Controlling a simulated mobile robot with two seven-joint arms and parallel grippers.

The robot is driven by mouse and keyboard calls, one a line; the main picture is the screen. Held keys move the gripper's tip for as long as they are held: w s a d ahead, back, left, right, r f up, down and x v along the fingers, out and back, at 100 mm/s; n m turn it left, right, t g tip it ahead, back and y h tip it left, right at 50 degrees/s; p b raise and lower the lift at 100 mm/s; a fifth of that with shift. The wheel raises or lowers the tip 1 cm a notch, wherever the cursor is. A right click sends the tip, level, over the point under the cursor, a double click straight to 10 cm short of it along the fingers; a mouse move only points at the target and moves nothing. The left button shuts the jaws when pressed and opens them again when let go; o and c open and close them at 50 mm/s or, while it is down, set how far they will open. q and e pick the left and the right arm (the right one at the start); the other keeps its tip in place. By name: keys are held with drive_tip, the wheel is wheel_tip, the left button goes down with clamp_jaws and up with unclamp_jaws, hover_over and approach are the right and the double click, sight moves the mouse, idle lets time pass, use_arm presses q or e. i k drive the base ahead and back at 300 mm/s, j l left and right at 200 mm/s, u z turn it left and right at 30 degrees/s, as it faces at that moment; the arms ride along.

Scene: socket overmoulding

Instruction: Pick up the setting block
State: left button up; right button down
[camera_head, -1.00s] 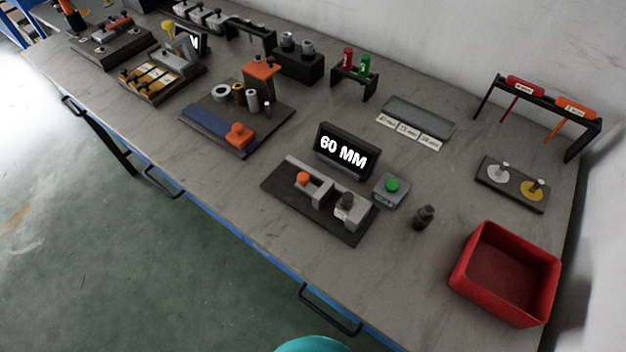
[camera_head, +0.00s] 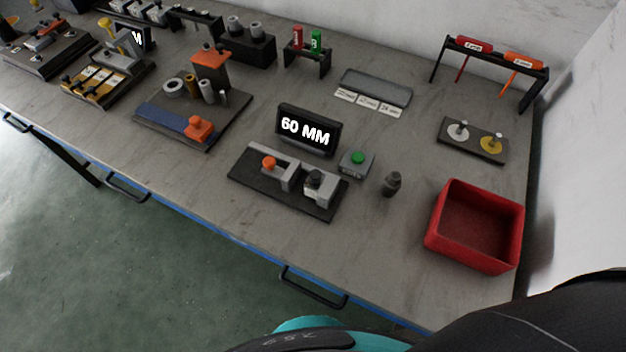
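A dark fixture plate (camera_head: 245,177) lies on the bench in front of a black display (camera_head: 306,130) reading "60 MM". On the plate are a grey bracket with an orange knob (camera_head: 268,163) and a grey block with a dark knob (camera_head: 317,183). A small dark grey knobbed piece (camera_head: 391,184) stands upright on the bench, right of the plate and apart from it. None is labelled, so I cannot tell for certain which is the setting block. Neither gripper shows; only black and teal parts of my own body show along the bottom.
A green button box (camera_head: 357,164) sits right of the display. A red bin (camera_head: 435,238) stands at the right near the front edge. Behind are a two-disc plate (camera_head: 471,153), a grey tray (camera_head: 376,87) and a black tool rack (camera_head: 437,60). Bare bench lies left of the fixture.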

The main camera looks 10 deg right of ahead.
sight(316, 179)
drive_tip(key=z, duration=1.15)
drive_tip(key=k+j+z, duration=0.6)
drive_tip(key=i+j, duration=0.1)
drive_tip(key=j, duration=0.05)
